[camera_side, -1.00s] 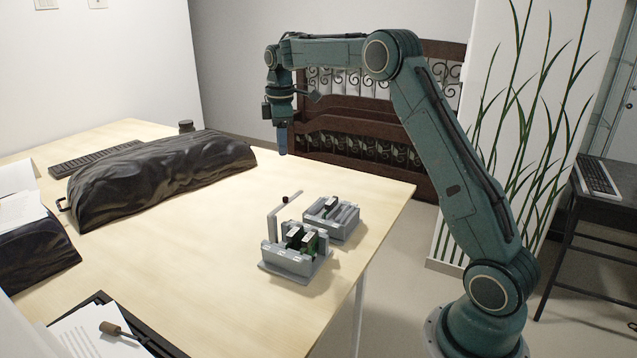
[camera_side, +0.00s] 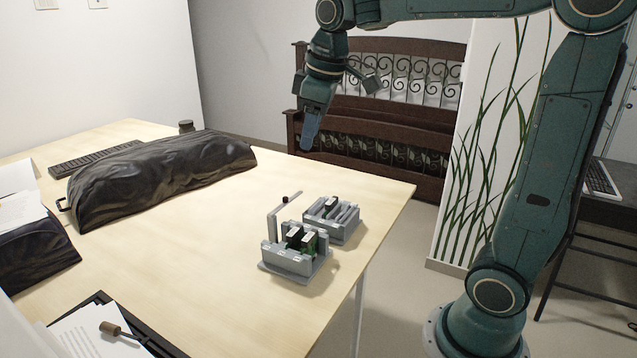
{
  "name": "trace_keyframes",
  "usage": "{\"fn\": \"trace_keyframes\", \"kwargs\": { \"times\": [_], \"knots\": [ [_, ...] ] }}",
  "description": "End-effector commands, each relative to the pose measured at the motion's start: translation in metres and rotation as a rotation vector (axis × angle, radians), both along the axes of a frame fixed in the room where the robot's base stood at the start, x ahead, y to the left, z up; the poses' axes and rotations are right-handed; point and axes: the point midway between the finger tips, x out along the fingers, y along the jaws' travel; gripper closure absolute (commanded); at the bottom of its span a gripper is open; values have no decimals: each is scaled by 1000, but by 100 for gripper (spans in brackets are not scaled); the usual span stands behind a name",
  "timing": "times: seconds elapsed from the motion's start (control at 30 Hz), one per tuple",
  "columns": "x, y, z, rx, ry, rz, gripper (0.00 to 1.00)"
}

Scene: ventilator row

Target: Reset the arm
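My gripper (camera_side: 310,132) hangs in the air above the far right part of the table, tilted a little, with its tip pointing down. It is apart from everything on the table. I see it edge-on, so whether its fingers are open or shut does not show. No object shows at its tip.
Two grey fixtures stand near the table's right edge: a front one (camera_side: 287,262) with upright dark and green parts and a thin post, and a rear one (camera_side: 347,229) with slots. A black covered bundle (camera_side: 160,172) and a keyboard (camera_side: 97,157) lie further left. The table's middle (camera_side: 190,245) is clear.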

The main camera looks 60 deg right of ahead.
Motion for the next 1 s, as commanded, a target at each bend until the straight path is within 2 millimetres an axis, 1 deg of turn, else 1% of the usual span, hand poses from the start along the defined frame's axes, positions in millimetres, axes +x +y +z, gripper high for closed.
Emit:
{"fn": "trace_keyframes", "kwargs": {
  "times": [0.03, 0.23, 0.37, 0.5, 0.7, 0.83, 1.0],
  "knots": [
    [-12, 6, 1, 5, -15, -15, 62],
    [-55, 24, -2, 33, -70, -85, 62],
    [-82, 35, -9, 55, -104, -131, 62],
    [-111, 44, -19, 82, -140, -178, 62],
    [-148, 54, -39, 126, -189, -243, 62],
    [-165, 58, -51, 150, -210, -275, 62],
    [-176, 60, -60, 167, -226, -298, 62]
  ]
}}
